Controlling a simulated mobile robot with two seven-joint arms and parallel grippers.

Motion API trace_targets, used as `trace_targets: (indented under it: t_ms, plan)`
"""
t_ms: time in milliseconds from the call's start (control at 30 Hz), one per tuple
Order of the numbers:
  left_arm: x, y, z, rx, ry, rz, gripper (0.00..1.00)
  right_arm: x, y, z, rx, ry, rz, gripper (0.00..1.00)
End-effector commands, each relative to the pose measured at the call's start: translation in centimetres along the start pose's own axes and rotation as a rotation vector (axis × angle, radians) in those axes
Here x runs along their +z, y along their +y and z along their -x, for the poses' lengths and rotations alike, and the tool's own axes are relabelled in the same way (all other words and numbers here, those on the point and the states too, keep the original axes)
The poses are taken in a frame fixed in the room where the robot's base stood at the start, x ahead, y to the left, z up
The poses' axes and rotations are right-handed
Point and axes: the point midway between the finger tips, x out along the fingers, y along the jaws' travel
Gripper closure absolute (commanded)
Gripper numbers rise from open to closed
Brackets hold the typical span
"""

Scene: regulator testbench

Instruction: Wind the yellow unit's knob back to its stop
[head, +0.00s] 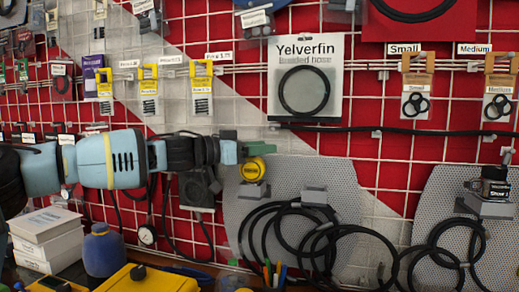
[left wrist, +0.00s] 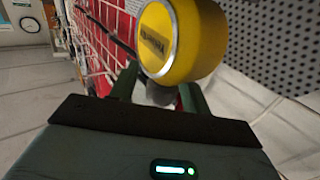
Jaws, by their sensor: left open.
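The yellow unit (head: 252,170) is a round drum with a dark label, mounted on a grey bracket at the left perforated panel. In the left wrist view the drum (left wrist: 180,40) fills the upper middle, with a silver rim. My left gripper (head: 258,148) is at the top of the unit, its green fingers level with the drum's upper edge. In the left wrist view my gripper (left wrist: 158,92) is open, its fingers apart on either side of a greyish part (left wrist: 158,94) next to the drum. I cannot tell whether this is the knob or whether the fingers touch it. My right gripper is not in view.
A dark unit (head: 495,182) sits on the right perforated panel (head: 445,200). Coiled black hoses (head: 300,235) hang below the yellow unit. White boxes (head: 45,240), a blue container (head: 103,250) and yellow cases (head: 150,279) stand at the lower left. Packets hang on the red wall grid.

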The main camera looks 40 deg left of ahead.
Motion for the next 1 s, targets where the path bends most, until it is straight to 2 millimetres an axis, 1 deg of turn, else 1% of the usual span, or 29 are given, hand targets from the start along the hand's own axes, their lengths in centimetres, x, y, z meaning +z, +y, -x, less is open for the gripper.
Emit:
trace_targets:
  t_ms: [67,167,400,433,733,867,1000]
  plan:
    - [-0.03,0.00,0.01,0.000,0.000,0.000,0.53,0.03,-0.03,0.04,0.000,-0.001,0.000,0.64]
    - [-0.03,0.00,0.02,0.000,0.000,0.000,0.65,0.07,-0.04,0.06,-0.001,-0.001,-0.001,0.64]
    - [-0.01,0.00,0.02,0.000,0.000,0.000,0.96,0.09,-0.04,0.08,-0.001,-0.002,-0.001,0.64]
    - [-0.01,0.01,0.02,0.000,0.000,0.000,0.98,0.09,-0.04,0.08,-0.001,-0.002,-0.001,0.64]
    - [-0.06,-0.01,0.05,-0.038,0.002,0.001,0.98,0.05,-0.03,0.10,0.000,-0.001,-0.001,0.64]
    - [-0.04,-0.06,0.05,-0.095,0.001,0.000,0.98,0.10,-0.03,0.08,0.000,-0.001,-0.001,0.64]
    - [0.08,-0.19,0.02,-0.186,0.001,0.000,0.98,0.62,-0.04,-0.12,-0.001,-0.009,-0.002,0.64]
